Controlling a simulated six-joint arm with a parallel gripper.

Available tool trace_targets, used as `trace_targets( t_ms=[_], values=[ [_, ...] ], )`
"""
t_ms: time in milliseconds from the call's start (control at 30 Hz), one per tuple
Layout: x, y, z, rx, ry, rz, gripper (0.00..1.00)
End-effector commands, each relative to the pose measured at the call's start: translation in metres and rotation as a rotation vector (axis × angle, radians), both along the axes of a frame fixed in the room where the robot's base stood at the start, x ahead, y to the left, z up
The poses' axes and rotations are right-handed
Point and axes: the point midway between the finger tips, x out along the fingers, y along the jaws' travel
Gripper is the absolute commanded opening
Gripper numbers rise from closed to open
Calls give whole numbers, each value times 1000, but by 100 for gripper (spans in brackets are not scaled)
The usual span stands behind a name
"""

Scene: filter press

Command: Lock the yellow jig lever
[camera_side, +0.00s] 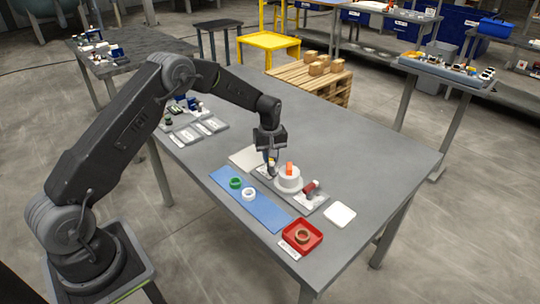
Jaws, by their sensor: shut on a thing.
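My gripper (271,165) points down at the left side of the grey jig plate (308,208). Its fingers are shut on a small yellowish part that looks like the yellow lever (271,160); the fingers hide most of it, so I cannot tell its angle. Just right of the fingers stands a white round body (289,183) on the jig, with an orange upright piece (289,168) on top. A red-handled part (311,187) sits at the jig's right end.
A blue mat (265,212) in front holds a green ring (235,183) and a white ring (249,194). A red tray (302,236) with a tan ring is at the front right. A white square pad (340,214) lies right of the jig. The table's right side is clear.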

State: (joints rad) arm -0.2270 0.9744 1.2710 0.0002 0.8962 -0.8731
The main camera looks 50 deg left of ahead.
Motion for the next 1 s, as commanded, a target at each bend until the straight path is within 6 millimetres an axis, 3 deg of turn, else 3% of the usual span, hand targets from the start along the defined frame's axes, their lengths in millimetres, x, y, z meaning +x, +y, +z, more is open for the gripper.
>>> trace_targets(
  t_ms=[500,1000],
  values=[
    [0,0,0,-1,0,386,0],
    [0,0,0,-1,0,489,0]
  ],
)
